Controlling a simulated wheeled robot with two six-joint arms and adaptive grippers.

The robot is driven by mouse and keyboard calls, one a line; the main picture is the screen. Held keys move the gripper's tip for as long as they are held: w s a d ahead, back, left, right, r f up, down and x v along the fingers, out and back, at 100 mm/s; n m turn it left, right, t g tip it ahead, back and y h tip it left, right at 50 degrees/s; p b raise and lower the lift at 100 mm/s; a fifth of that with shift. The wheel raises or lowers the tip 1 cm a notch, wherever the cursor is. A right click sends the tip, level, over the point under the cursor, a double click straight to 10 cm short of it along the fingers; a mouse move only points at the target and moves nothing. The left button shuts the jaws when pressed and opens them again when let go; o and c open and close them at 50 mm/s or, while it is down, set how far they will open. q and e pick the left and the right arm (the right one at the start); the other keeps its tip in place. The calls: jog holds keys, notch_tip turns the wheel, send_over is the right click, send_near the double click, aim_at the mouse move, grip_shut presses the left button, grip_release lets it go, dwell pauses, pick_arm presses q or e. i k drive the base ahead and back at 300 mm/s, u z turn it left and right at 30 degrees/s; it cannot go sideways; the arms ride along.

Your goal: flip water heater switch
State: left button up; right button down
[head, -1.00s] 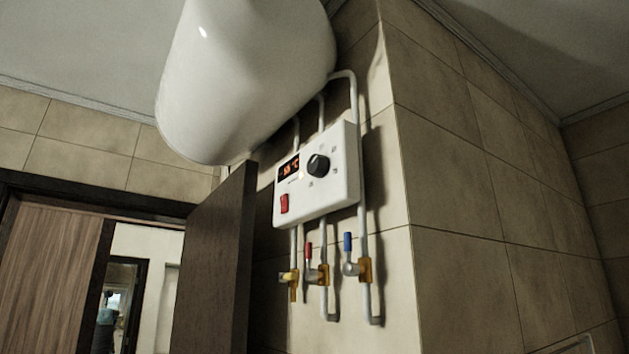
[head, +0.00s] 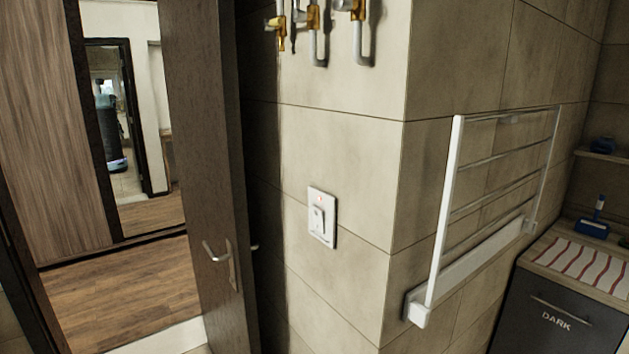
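A white wall switch plate (head: 322,217) with a light rocker and a small red light near its top is on the beige tiled wall, in the middle of the head view. Above it, the lower ends of the pipes and brass valves (head: 358,12) show at the top edge. The heater tank and its control box are out of view above. Neither of my grippers is in view.
A dark door (head: 205,150) with a metal handle stands open left of the switch. A white towel rail (head: 445,215) juts from the wall at right. A dark cabinet (head: 560,310) marked DARK stands at lower right.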

aim_at(317, 214)
jog(key=u, duration=0.35)
jog(key=i, duration=0.4)
jog(key=u, duration=0.8)
